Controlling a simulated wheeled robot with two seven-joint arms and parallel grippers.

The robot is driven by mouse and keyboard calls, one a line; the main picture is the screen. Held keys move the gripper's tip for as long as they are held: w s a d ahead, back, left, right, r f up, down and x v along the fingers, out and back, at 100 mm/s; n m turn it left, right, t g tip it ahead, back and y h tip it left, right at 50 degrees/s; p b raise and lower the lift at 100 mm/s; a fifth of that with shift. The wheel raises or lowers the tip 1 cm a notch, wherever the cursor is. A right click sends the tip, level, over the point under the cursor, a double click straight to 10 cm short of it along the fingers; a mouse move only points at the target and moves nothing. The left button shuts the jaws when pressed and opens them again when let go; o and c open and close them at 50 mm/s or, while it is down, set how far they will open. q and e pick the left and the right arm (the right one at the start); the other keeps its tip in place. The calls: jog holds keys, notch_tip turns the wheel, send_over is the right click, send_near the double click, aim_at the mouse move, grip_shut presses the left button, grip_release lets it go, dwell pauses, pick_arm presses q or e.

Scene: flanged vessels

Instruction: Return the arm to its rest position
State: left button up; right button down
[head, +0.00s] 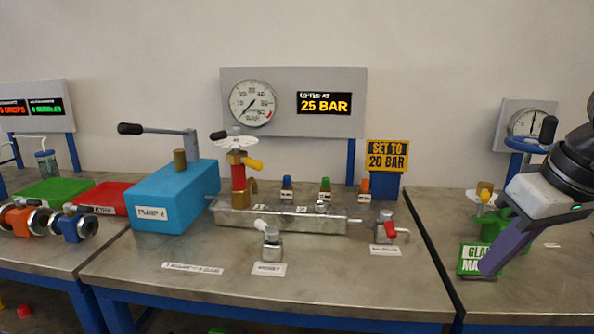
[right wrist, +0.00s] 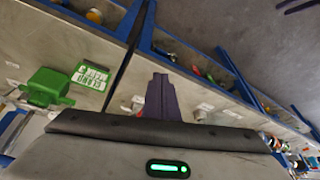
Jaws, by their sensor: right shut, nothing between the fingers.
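My right arm comes in from the right edge of the head view. Its gripper (head: 487,270) points down and left, with its purple fingers together and nothing between them. The fingertips overlap the green sign (head: 472,257) in the picture; I cannot tell whether they touch it. In the right wrist view the shut fingers (right wrist: 160,85) point away over the benches, and the green sign (right wrist: 91,75) lies to their left beside a green block (right wrist: 47,87). My left gripper is not in view.
The middle bench (head: 330,285) carries a blue pump box (head: 175,200), a metal manifold (head: 285,217) and small valves. A gauge board (head: 293,127) reads 25 BAR; a yellow sign (head: 388,155) says SET TO 20 BAR. A blue handwheel (head: 527,146) stands close to my right arm.

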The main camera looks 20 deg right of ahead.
jog(key=w+a+f+m+t+y, duration=0.1)
jog(key=w+a+f+m+y, duration=0.1)
jog(key=a+m+y, duration=0.55)
jog(key=w+a+f+m+t+y, duration=0.15)
jog(key=a+m+y, duration=0.35)
jog(key=a+m, duration=0.5)
jog(key=w+a+f+m+t+y, duration=0.1)
jog(key=w+a+m+y, duration=0.2)
jog(key=a+m+y, duration=0.6)
jog(key=w+d+f+m+t+h, duration=0.2)
jog(key=d+f+m+t+h, duration=0.15)
jog(key=f+m+h, duration=0.85)
jog(key=w+d+f+m+t+h, duration=0.15)
jog(key=f+m+t+h, duration=0.3)
jog(key=f+m, duration=0.85)
jog(key=s+a+f+m+g+h, duration=0.1)
jog(key=s+f+m+g+h, duration=0.2)
jog(key=s+f+m, duration=1.4)
jog(key=m+g, duration=0.1)
jog(key=g, duration=0.3)
jog(key=shift+s+a, duration=0.25)
